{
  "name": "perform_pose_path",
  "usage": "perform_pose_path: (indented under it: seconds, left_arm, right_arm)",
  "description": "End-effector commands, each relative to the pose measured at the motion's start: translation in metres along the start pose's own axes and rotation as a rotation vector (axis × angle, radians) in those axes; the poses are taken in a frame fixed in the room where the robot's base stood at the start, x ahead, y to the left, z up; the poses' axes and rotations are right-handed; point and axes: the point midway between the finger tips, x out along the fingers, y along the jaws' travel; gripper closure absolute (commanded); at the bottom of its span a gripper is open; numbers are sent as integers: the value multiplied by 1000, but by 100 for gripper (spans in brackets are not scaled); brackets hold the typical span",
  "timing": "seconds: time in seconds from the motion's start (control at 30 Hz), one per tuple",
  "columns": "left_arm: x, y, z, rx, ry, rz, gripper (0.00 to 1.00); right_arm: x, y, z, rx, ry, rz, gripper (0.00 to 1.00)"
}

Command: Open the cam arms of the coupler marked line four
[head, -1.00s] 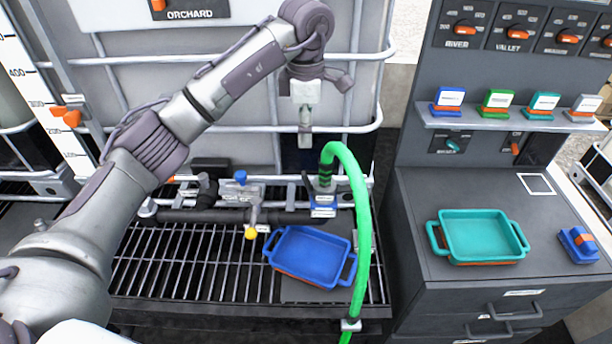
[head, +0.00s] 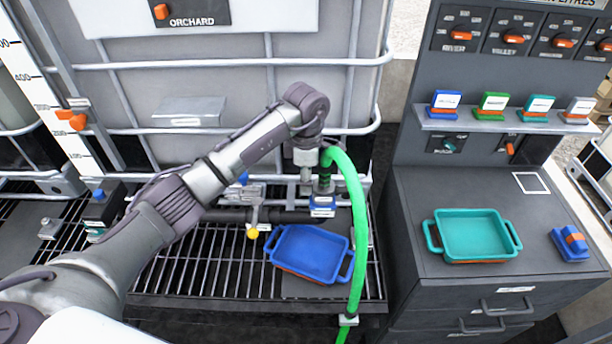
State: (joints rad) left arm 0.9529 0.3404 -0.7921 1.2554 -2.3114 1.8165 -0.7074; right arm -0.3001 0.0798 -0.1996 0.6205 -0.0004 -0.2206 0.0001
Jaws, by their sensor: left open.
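A green hose (head: 358,235) rises from the grate's front, arches over and ends in a dark coupler (head: 324,185) on the black pipe. A blue block with a white label (head: 322,206) sits at the coupler's front; its writing is too small to read. The coupler's cam arms cannot be made out clearly. My left gripper (head: 306,184) points down just left of the coupler and hose end. It is open, with nothing seen in it; whether it touches the coupler cannot be told. My right gripper is not in view.
A blue tray (head: 310,254) lies on the grate (head: 205,258) in front of the coupler. A yellow-tipped valve handle (head: 253,233) stands left of it. The large tank (head: 225,80) is close behind. A teal tray (head: 473,235) and blue block (head: 571,244) are on the right cabinet.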

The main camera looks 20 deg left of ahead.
Motion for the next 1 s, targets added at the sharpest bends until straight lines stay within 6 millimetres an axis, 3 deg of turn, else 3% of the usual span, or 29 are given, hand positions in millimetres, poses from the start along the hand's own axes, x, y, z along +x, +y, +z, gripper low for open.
perform_pose_path:
  seconds: [0.17,0.43,0.77,1.0]
  left_arm:
    - [0,0,0,0,0,0,56]
    - [0,0,0,0,0,-1,100]
    - [2,0,-2,-1,-20,0,100]
    - [8,1,-8,-2,-132,1,100]
  right_arm:
    - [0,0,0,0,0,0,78]
    - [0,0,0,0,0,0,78]
    - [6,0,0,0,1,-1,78]
    - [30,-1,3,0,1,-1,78]
